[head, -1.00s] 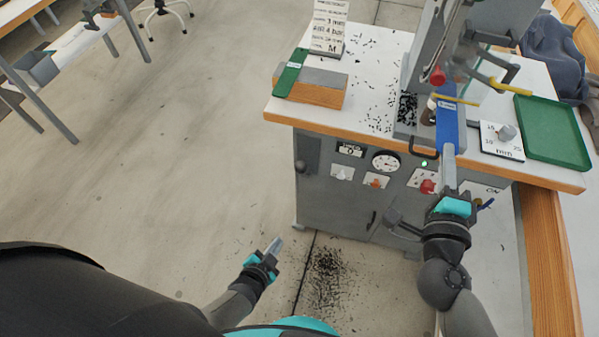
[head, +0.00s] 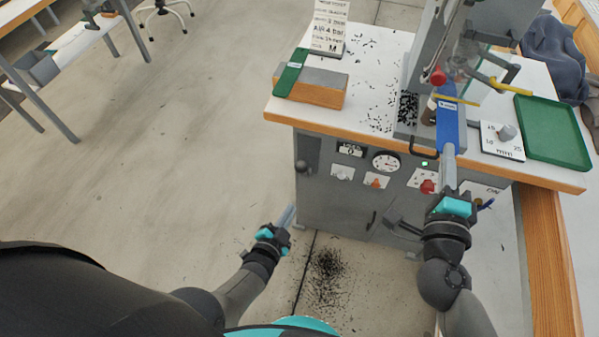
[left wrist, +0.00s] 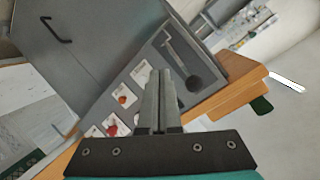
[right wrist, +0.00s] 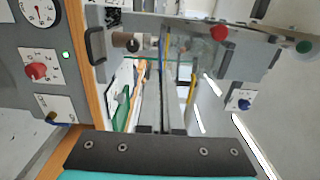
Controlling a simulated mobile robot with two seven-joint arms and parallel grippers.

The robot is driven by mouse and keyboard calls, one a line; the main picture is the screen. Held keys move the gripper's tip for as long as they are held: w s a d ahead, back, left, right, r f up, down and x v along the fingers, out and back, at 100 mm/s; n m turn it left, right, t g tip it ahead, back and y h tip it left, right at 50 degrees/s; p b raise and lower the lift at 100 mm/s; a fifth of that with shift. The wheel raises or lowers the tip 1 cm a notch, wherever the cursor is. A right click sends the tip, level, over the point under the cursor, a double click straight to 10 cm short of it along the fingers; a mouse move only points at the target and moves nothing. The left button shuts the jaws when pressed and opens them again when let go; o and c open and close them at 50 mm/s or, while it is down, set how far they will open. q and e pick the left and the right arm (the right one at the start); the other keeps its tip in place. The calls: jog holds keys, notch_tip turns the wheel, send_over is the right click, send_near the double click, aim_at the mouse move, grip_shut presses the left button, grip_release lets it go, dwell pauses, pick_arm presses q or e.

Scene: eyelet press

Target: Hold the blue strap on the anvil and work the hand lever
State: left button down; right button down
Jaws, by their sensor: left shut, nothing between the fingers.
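The blue strap (head: 447,128) lies lengthwise under the press head, its near end reaching over the table's front edge. My right gripper (head: 449,160) is shut on that near end. In the right wrist view its fingers (right wrist: 165,112) point under the press, and the strap shows only as a thin blue line. The anvil under the strap is largely hidden. The hand lever, with a dark ball knob (head: 301,165), sits in a recessed panel at the cabinet's front left; its bar and knob (left wrist: 195,83) show in the left wrist view. My left gripper (head: 289,214) is shut, empty and below the lever, apart from it.
The cabinet front carries a gauge (head: 385,161), several knobs and a lit green lamp (head: 424,163). A green tray (head: 553,130) is at right. Black bits litter table and floor. Floor left of the cabinet is clear.

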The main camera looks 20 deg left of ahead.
aim_at(300, 172)
pick_arm(q)
jog(key=w+r, duration=0.3)
jog(key=w, duration=0.3)
jog(key=shift+w, duration=0.1)
dwell(2.0)
jog(key=shift+w+r, duration=0.2)
jog(key=shift+w, duration=0.15)
jog(key=shift+w+r, duration=0.45)
jog(key=shift+w, duration=0.35)
jog(key=shift+w+r, duration=0.4)
jog(key=shift+w, duration=0.4)
dwell(2.0)
jog(key=shift+s, duration=0.15)
jog(key=shift+s+f, duration=0.35)
jog(key=shift+s, duration=0.3)
jog(key=shift+s+f, duration=0.3)
jog(key=shift+s, duration=0.3)
jog(key=shift+s+f, duration=0.35)
jog(key=shift+s, duration=0.3)
jog(key=shift+f, duration=0.1)
